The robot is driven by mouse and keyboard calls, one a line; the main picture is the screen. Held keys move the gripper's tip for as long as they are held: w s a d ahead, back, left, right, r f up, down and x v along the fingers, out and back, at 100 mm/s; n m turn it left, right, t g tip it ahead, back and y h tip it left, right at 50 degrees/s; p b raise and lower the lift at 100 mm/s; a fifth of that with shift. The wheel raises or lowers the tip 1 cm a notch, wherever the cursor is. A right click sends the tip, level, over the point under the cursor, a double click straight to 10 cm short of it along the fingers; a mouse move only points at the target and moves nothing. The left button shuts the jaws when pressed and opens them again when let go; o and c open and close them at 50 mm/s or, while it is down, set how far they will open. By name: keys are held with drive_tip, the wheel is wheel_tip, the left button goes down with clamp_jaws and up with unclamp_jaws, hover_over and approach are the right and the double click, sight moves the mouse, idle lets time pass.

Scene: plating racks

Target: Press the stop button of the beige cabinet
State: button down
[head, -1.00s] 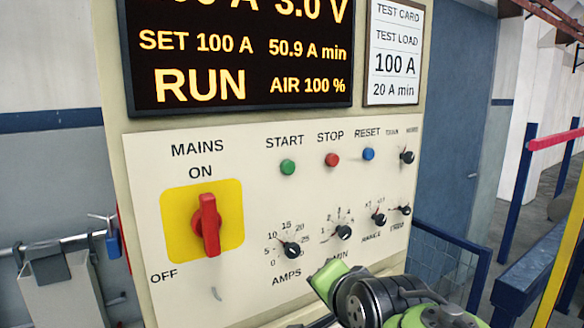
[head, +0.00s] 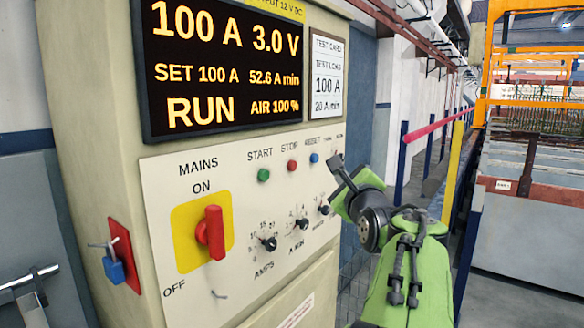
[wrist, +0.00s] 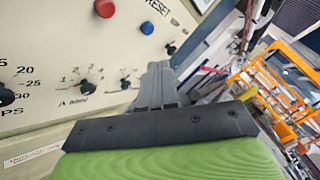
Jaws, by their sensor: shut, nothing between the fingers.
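The beige cabinet (head: 85,150) stands at left in the head view, with a cream control panel. Its red stop button (head: 292,165), under the label STOP, sits between the green START button (head: 263,175) and the blue RESET button (head: 314,158). In the wrist view the red button (wrist: 107,8) is at the top edge, left of the blue one (wrist: 146,27). My gripper (head: 338,162) is shut and empty, to the right of these buttons in the head view.
The red MAINS switch (head: 211,232) on a yellow plate points to ON. Small black knobs (head: 269,243) project below the buttons. The lit display (head: 220,65) reads RUN and 100 A. A blue padlock (head: 114,269) hangs on the cabinet's left side. Rails and orange frames stand at right.

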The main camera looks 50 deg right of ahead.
sight(292, 166)
drive_tip(key=w+a+p, duration=0.1)
drive_tip(key=w+p, duration=0.1)
drive_tip(key=w, duration=0.6)
drive_tip(key=shift+w, duration=0.35)
drive_tip(key=shift+w, duration=0.1)
idle(1.5)
drive_tip(key=shift+w, duration=0.35)
drive_tip(key=shift+w+a, duration=0.1)
drive_tip(key=shift+w, duration=0.4)
idle(0.7)
drive_tip(key=shift+s+b, duration=0.35)
drive_tip(key=shift+s, duration=0.55)
